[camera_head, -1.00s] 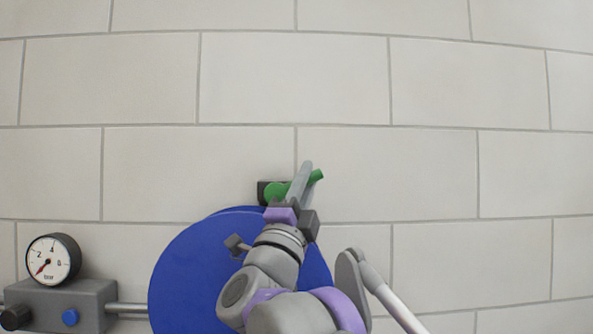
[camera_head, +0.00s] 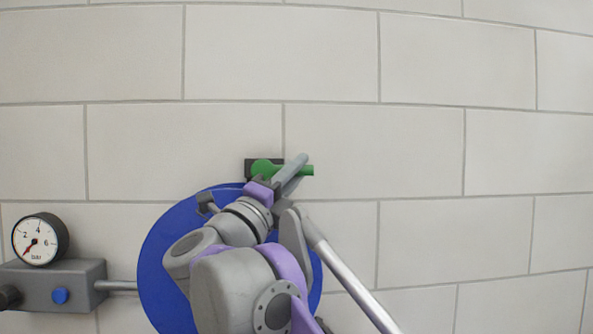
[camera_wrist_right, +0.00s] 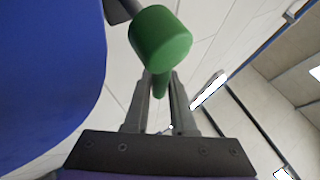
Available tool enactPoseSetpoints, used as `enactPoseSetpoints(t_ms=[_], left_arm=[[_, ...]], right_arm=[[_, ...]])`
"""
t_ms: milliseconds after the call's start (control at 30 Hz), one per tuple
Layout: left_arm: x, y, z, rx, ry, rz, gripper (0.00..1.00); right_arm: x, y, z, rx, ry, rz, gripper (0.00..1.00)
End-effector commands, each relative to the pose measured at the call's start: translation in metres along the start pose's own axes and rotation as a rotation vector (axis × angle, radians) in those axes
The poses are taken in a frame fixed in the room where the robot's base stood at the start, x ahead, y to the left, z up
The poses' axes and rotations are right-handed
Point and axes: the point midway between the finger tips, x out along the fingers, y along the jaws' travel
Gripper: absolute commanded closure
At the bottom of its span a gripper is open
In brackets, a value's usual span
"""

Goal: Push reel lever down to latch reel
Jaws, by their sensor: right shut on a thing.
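The green reel lever (camera_head: 266,168) sits on a dark block on the wall, just above the blue reel (camera_head: 160,255). Its handle points right and lies about level in the head view. My right gripper (camera_head: 298,163) is shut on the handle, with its fingers crossing it. In the right wrist view, the lever's thick round end (camera_wrist_right: 160,38) is near the top, and its handle runs between the two fingers of the gripper (camera_wrist_right: 161,82). My arm hides the middle of the reel. My left gripper is not in view.
A round pressure gauge (camera_head: 40,239) stands on a grey box (camera_head: 78,284) at the lower left. The tiled wall (camera_head: 400,150) above and to the right is bare.

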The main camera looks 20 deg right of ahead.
Motion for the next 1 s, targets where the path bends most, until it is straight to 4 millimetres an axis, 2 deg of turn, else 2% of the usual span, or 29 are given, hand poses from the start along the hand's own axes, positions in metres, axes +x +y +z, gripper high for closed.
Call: enactPoseSetpoints(t_ms=[200, 233, 367, 400, 667, 767, 867, 1000], left_arm=[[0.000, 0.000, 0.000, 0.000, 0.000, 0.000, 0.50], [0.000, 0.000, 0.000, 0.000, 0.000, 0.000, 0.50], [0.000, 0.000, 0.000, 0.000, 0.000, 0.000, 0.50], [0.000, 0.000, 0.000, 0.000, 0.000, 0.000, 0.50], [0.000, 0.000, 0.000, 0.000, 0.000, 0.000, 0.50], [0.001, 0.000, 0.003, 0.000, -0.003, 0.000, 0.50], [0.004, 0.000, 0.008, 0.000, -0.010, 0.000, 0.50], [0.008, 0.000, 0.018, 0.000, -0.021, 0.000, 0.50]], right_arm=[[0.000, 0.001, 0.001, 0.000, -0.003, 0.001, 1.00], [0.000, 0.001, 0.001, 0.000, -0.003, 0.001, 0.73], [0.000, 0.000, 0.001, 0.000, -0.002, 0.001, 0.49], [0.000, 0.000, 0.000, 0.000, -0.002, 0.000, 0.47], [-0.001, 0.000, 0.000, -0.001, -0.002, 0.000, 0.47], [-0.007, 0.001, 0.000, -0.001, -0.003, 0.001, 0.47], [-0.021, 0.002, 0.001, -0.002, -0.005, 0.003, 0.47], [-0.051, 0.003, 0.001, 0.000, -0.007, 0.004, 0.47]])
